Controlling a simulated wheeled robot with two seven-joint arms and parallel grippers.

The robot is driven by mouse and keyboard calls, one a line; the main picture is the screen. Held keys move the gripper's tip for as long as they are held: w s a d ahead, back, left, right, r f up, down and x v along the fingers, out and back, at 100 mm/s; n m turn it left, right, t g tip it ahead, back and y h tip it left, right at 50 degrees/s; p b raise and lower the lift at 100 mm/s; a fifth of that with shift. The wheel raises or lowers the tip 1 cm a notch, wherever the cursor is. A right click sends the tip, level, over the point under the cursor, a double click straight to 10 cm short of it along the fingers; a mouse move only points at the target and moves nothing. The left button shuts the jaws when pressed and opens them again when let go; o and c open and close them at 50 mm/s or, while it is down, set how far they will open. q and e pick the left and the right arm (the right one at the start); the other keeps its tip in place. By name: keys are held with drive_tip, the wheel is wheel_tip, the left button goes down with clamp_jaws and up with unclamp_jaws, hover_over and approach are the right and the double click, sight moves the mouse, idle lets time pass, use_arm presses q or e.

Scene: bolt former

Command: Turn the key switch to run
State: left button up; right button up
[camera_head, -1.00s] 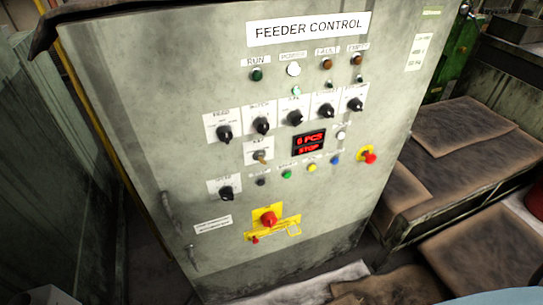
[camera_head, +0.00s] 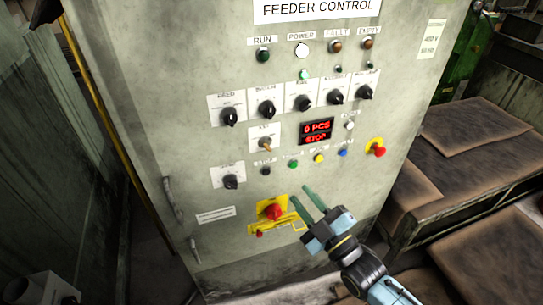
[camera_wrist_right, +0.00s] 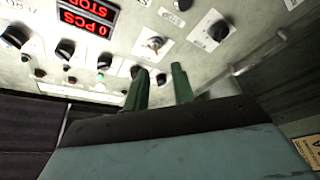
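The key switch (camera_head: 265,145) sits on a white label plate on the grey feeder control cabinet, left of the red display, with a brass key in it. It also shows in the right wrist view (camera_wrist_right: 154,43), where the panel appears upside down. My right gripper (camera_head: 302,195) is below and right of the key switch, near the yellow-backed red switch. Its two green fingers are apart with nothing between them. In the right wrist view the fingers (camera_wrist_right: 160,68) point toward the panel below the key in the picture, apart from it. My left gripper is not seen.
Several black selector knobs (camera_head: 268,109) stick out above the key switch, and one (camera_head: 230,181) lies lower left. The display (camera_head: 317,131) reads 0 PCS and STOP. A red emergency button (camera_head: 378,151) is at right, a red rotary switch (camera_head: 273,212) below. A brown-topped bench (camera_head: 470,140) stands right.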

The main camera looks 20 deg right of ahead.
sight(267, 147)
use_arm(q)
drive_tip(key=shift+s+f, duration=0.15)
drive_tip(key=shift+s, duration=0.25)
use_arm(e)
drive_tip(key=r+x, duration=0.2)
drive_tip(key=x, duration=1.1)
drive_tip(key=shift+a+t, duration=0.2)
drive_tip(key=shift+t, duration=0.1)
drive_tip(key=shift+r, duration=0.15)
clamp_jaws()
